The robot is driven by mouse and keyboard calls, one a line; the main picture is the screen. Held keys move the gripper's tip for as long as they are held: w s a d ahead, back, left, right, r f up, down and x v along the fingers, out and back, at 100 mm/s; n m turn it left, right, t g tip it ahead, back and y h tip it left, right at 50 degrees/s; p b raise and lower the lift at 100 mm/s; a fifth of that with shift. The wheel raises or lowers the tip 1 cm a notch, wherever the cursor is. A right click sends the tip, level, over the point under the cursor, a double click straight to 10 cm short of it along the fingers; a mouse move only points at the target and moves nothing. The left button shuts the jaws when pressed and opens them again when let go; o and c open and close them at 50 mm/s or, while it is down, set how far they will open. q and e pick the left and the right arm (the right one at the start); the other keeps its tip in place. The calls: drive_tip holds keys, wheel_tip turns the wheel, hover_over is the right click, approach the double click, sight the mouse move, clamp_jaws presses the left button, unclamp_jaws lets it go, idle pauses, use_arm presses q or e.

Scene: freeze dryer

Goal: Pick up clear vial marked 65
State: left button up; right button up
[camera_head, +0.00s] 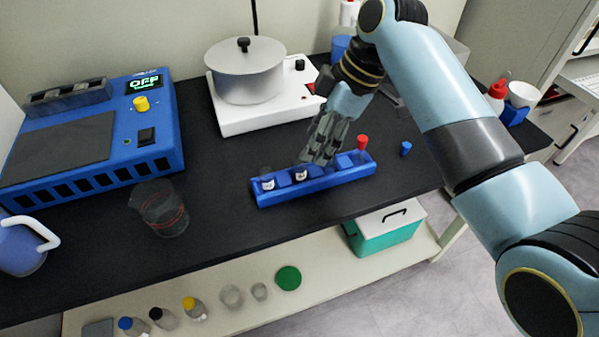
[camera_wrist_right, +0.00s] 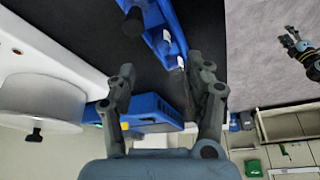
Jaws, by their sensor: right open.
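A long blue rack (camera_head: 330,182) stands near the bench's front edge; it also shows in the wrist view (camera_wrist_right: 153,18). It holds small clear vials with white labels: a left vial (camera_head: 268,184) and a middle vial (camera_head: 301,175). The label numbers are too small to read, so I cannot tell which is 65. My right gripper (camera_head: 314,158) is over the rack's middle, just behind and above the middle vial, partly covering the rack. In the wrist view my right gripper (camera_wrist_right: 162,66) has its fingers apart, with the labelled vials beyond them.
A silver pot (camera_head: 247,72) on a white hotplate (camera_head: 240,120) stands behind the rack. A glass beaker (camera_head: 160,210) and a blue machine (camera_head: 110,150) are to the left. A red cap (camera_head: 362,142) and blue cap (camera_head: 405,148) are near the rack's right end.

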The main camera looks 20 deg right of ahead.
sight(302, 162)
drive_tip(key=x, duration=0.6)
drive_tip(key=shift+a+f, duration=0.2)
drive_tip(key=shift+f, duration=0.15)
drive_tip(key=c, duration=0.9)
drive_tip(key=shift+r, duration=0.15)
